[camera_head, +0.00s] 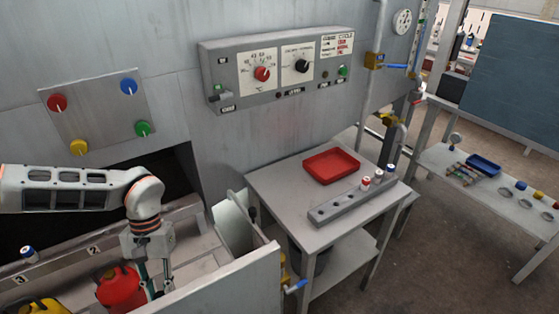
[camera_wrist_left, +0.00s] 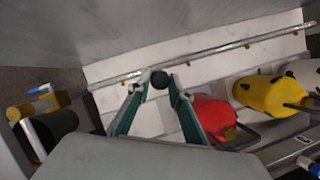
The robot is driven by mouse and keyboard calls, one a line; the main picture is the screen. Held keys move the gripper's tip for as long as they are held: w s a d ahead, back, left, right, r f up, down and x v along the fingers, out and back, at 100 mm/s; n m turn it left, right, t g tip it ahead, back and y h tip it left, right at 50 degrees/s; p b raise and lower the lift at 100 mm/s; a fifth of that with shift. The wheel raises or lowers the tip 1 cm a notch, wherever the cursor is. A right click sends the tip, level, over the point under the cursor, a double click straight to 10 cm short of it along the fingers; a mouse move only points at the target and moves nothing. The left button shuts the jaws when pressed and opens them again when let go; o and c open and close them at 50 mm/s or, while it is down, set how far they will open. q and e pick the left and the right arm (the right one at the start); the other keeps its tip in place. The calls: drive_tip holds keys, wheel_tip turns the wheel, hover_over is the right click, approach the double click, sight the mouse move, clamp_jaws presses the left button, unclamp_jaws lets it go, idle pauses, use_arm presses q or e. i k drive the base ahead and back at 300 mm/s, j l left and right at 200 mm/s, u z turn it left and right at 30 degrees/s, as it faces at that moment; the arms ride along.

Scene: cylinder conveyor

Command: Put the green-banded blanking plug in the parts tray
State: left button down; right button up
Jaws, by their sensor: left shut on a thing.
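My left gripper (camera_head: 156,290) reaches down into the slotted conveyor trough at the lower left, beside a red canister. In the left wrist view its fingertips (camera_wrist_left: 160,84) are closed on a dark round thing (camera_wrist_left: 160,79), seen end-on; no green band shows on it. In the head view the fingertips' hold is hard to make out. A red tray (camera_head: 331,153) lies empty on the grey side table. A smaller blue tray (camera_head: 484,163) lies on the bench at the right. My right gripper is not in view.
A grey holed block (camera_head: 335,208) on the side table (camera_head: 272,183) holds several white plugs with red or blue bands. A blue-banded white plug (camera_head: 29,254) stands at the left. Red (camera_head: 118,288) and yellow (camera_head: 40,307) canisters are near the gripper. The trough's front wall (camera_head: 235,290) rises between gripper and table.

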sight(340, 163)
drive_tip(key=i+l+u, duration=0.2)
drive_tip(key=l, duration=0.6)
drive_tip(key=i+l+u, duration=0.15)
drive_tip(key=l, duration=0.7)
drive_tip(key=i+l+u, duration=0.2)
drive_tip(key=l, duration=0.65)
drive_tip(key=l+u, duration=0.2)
drive_tip(key=l, duration=0.65)
